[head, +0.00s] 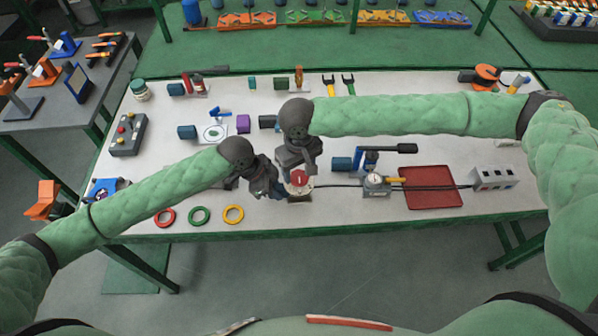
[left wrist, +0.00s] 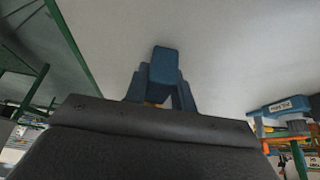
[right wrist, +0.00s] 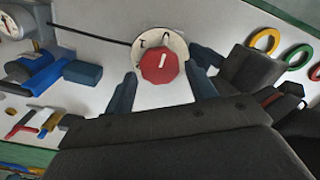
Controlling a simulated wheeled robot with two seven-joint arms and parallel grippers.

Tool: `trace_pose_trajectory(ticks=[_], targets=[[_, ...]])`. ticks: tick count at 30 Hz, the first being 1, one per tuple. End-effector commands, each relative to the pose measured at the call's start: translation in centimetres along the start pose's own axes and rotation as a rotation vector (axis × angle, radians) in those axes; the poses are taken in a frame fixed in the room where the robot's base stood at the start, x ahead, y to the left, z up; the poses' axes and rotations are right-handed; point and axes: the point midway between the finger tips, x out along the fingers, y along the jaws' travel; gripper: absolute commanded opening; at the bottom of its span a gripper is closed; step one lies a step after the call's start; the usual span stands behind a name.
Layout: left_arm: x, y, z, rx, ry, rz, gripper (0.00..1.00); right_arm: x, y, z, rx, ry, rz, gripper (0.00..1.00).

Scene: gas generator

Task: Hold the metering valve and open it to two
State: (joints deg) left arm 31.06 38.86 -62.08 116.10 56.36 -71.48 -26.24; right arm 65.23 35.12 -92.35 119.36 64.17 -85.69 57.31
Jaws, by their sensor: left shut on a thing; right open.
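The metering valve has a red many-sided knob (head: 299,178) on a white round dial, near the table's front edge in the head view. In the right wrist view the knob (right wrist: 158,64) carries a white pointer line; the dial's marks are too small to read. My right gripper (head: 302,167) is open above the valve, its blue fingers on either side of the knob, with white dial showing between. My left gripper (head: 274,187) comes in from the left, low beside the valve, and is shut on its body. In the left wrist view the fingers (left wrist: 160,85) hide the gripped part.
A black cable runs right from the valve. A gauge (head: 375,180), a red tray (head: 432,187) and a grey box (head: 494,178) stand to the right. Red, green (head: 199,215) and yellow rings lie left along the front edge. Several parts stand behind.

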Motion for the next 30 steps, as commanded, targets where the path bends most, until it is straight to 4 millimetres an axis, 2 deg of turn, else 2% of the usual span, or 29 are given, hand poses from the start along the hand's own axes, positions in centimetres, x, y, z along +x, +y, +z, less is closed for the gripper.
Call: trace_pose_trajectory(ticks=[6, 14, 15, 20, 30], targets=[[0.0, 0.0, 0.0, 0.0, -0.001, 0.001, 0.0, 1.4, 0.0, 0.0, 0.0, 0.0, 0.001, 0.56], [0.0, 0.0, 0.0, 0.0, 0.0, 0.001, 0.0, 1.6, 0.0, 0.0, 0.0, 0.0, 0.0, 0.56], [0.0, 0.0, 0.0, 0.0, 0.0, 0.001, 0.0, 1.6, 0.0, 0.0, 0.0, 0.0, 0.0, 0.54], [0.0, 0.0, 0.0, 0.0, 0.0, 0.001, 0.0, 1.5, 0.0, 0.0, 0.0, 0.0, 0.001, 0.24], [0.0, 0.0, 0.0, 0.0, -0.001, 0.001, 0.0, 1.6, 0.0, 0.1, -0.042, -0.001, 0.001, 0.24]])
